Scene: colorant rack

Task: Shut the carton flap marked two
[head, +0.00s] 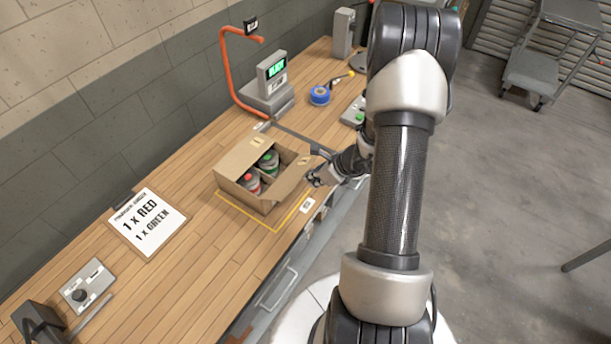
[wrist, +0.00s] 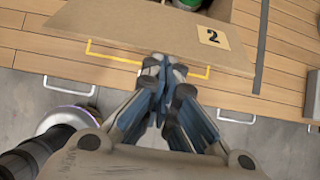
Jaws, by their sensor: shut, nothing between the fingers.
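The open carton (head: 243,196) stands on the wooden bench, with a red-capped container (head: 250,181) and a green-capped container (head: 268,160) inside. In the wrist view the flap marked two (wrist: 150,35) spreads outward across the top, with a "2" label (wrist: 213,37) at its right. In the head view this flap (head: 289,182) leans out on the carton's side toward my gripper (head: 316,178). In the wrist view my gripper (wrist: 160,62) is shut and empty, its fingertips at the flap's outer edge. I cannot tell whether they touch it.
A yellow outline (head: 276,231) marks the bench around the carton. A scale with a green display (head: 272,80) and an orange pipe (head: 229,70) stand behind. An order card (head: 147,222) lies left. Drawer handles (head: 277,287) line the bench front.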

